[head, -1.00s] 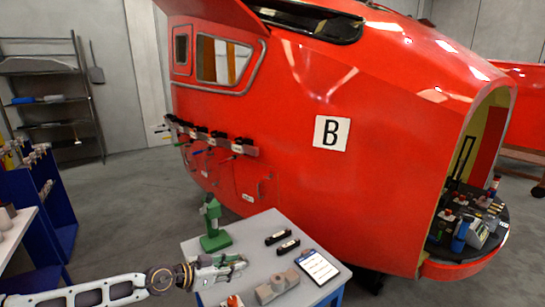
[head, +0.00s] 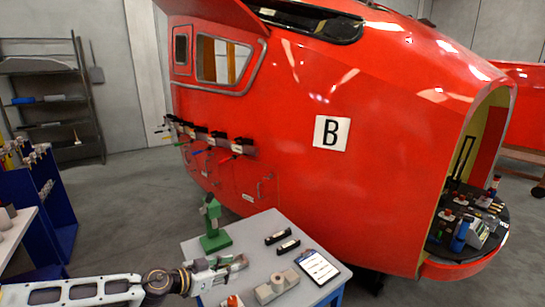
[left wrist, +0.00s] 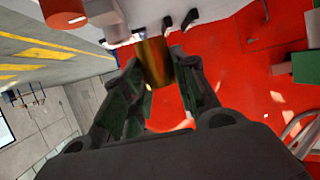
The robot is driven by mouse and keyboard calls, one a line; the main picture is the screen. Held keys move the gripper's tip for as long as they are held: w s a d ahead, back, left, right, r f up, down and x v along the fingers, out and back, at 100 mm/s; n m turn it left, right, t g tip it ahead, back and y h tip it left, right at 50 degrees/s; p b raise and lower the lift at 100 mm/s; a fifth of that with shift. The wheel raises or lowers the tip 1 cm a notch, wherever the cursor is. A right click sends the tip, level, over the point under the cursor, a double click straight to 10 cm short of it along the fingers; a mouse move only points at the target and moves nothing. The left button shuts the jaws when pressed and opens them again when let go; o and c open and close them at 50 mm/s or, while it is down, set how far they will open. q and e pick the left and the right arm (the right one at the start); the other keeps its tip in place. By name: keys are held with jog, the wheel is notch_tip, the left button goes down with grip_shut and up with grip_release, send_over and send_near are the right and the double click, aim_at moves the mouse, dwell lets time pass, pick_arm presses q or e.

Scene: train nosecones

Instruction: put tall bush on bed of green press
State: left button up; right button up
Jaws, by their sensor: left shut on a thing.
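The green press (head: 214,241) stands upright on the back left of the small grey table, and a green part of it (left wrist: 306,67) shows at the right edge of the left wrist view. My left gripper (head: 238,266) is over the table, in front of the press and apart from it. In the left wrist view its fingers (left wrist: 158,76) are shut on a brass-coloured cylinder, the tall bush (left wrist: 154,60). The bush is hard to make out in the head view. The press bed is too small to see clearly. My right gripper is not in view.
The grey table (head: 262,229) also holds a grey block (head: 277,287), two black parts (head: 283,242), a tablet (head: 318,267) and a red-and-white object (head: 232,300). The red nosecone (head: 290,150) stands close behind. A blue rack (head: 50,215) is at the left.

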pick_arm(q)
jog(key=shift+s+a+f+n+t+y, duration=1)
jog(key=shift+s+a+f+n+y, duration=1.3)
jog(key=shift+a, duration=1.9)
jog(key=shift+s+a+f+n+t+y, duration=1.15)
jog(key=shift+s+a+f, duration=0.65)
jog(key=shift+s+a, duration=1.8)
jog(key=w+d+n+y, duration=0.1)
jog(key=d+n+y, duration=0.1)
jog(key=d, duration=0.5)
jog(key=shift+d+y, duration=0.4)
jog(key=shift+y, duration=0.05)
jog(key=shift+f, duration=0.15)
jog(key=shift+w+d, duration=0.1)
jog(key=shift+w+r+m+h, duration=0.25)
jog(key=shift+w+r+h, duration=0.1)
jog(key=shift+r+h, duration=0.15)
